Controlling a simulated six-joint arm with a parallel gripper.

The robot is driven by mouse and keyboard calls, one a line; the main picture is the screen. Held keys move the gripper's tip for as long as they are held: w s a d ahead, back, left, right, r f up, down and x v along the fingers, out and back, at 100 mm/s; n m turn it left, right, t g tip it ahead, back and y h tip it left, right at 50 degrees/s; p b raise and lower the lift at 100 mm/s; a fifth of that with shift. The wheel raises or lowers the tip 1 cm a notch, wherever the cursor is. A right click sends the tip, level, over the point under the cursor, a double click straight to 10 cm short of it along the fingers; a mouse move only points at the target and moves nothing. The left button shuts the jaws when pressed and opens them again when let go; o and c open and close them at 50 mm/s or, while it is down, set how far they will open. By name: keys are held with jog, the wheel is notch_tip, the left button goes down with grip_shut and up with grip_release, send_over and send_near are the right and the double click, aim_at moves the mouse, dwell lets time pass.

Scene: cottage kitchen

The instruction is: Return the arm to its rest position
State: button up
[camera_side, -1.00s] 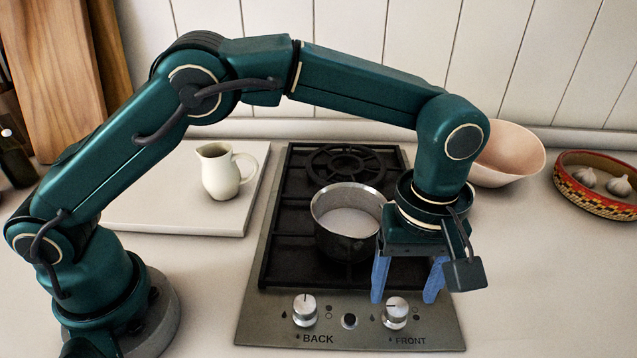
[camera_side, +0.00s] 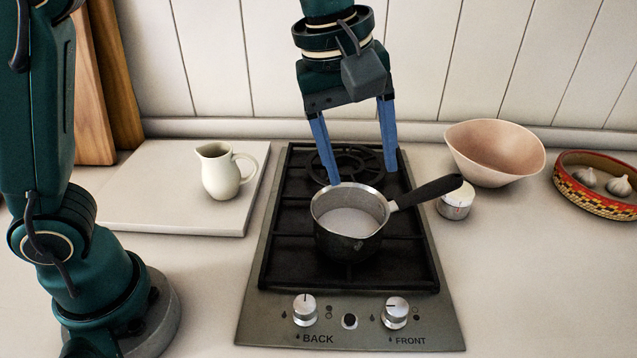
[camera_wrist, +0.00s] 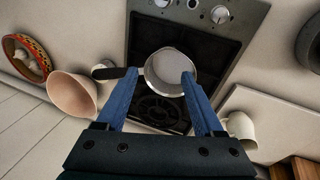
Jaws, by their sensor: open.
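My gripper (camera_side: 352,160) is open and empty, with two blue fingers pointing down over the back part of the stove. In the side view its fingertips appear just behind and above the saucepan (camera_side: 348,240). The saucepan stands on the front of the black grate, holds a pale liquid, and its dark handle points right. In the wrist view the open fingers (camera_wrist: 155,75) frame the saucepan (camera_wrist: 168,72), with nothing visible gripped between them. My arm is raised, and its upper links are out of the side view.
The two-burner stove (camera_side: 258,318) has two knobs at its front. A cream jug (camera_side: 220,172) stands on a pale board (camera_side: 150,215) at left. At right are a small white container (camera_side: 456,203), a pink bowl (camera_side: 494,153) and a patterned bowl (camera_side: 600,200) with garlic. Wooden boards (camera_side: 112,90) lean at the back left.

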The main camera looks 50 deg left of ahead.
jog(key=s+a+r+m+t, duration=0.2)
jog(key=s+a+r+m, duration=0.1)
jog(key=s+a, duration=0.55)
jog(key=s+a+f+m+y, duration=0.1)
jog(key=s+a+f+m, duration=0.1)
jog(key=s+f+m, duration=0.3)
jog(key=shift+a+f+m+t, duration=0.2)
jog(key=shift+f+m+t, duration=0.2)
jog(key=shift+f+m, duration=0.7)
jog(key=shift+r, duration=0.15)
